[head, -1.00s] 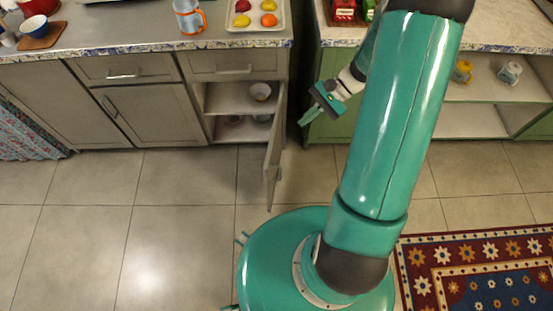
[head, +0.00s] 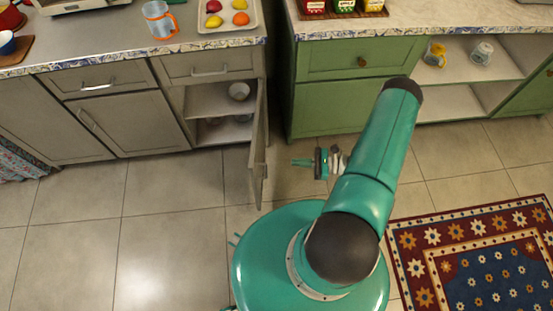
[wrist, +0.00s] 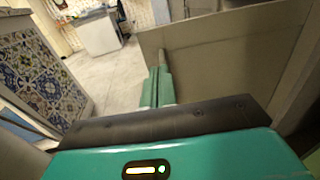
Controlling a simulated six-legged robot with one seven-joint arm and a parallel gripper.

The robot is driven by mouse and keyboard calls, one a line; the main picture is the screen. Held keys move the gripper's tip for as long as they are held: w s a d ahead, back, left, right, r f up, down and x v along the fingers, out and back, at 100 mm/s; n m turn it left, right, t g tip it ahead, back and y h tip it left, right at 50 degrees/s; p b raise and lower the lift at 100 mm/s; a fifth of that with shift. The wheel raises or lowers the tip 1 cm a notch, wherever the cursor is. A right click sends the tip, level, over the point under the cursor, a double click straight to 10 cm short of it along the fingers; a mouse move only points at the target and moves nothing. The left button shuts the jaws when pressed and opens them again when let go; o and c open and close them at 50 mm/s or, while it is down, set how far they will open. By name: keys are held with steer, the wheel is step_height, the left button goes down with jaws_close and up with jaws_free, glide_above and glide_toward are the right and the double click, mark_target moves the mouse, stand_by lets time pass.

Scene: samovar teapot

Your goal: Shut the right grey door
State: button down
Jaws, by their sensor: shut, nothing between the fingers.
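The right grey door (head: 259,150) stands open in the head view. It is swung out from the grey cabinet towards me and seen nearly edge-on. My gripper (head: 296,162) is low, to the right of the door, with its fingers pointing left at the door's outer side. A small gap shows between fingertips and door in the head view. In the wrist view the fingers (wrist: 157,88) are together and empty. A flat grey-beige panel (wrist: 230,50), apparently the door, fills the upper right there; I cannot tell whether the fingers touch it.
The open cabinet has shelves with a white bowl (head: 239,91) inside. A drawer (head: 210,68) above is shut. Green cabinets (head: 330,105) stand to the right, behind my arm. Clear tiled floor (head: 165,220) lies left of the door. A patterned rug (head: 480,260) lies at the right.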

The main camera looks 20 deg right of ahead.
steer(key=x, duration=1.3)
steer(key=shift+w+a, duration=0.1)
steer(key=shift+a, duration=0.15)
steer(key=shift+a, duration=0.15)
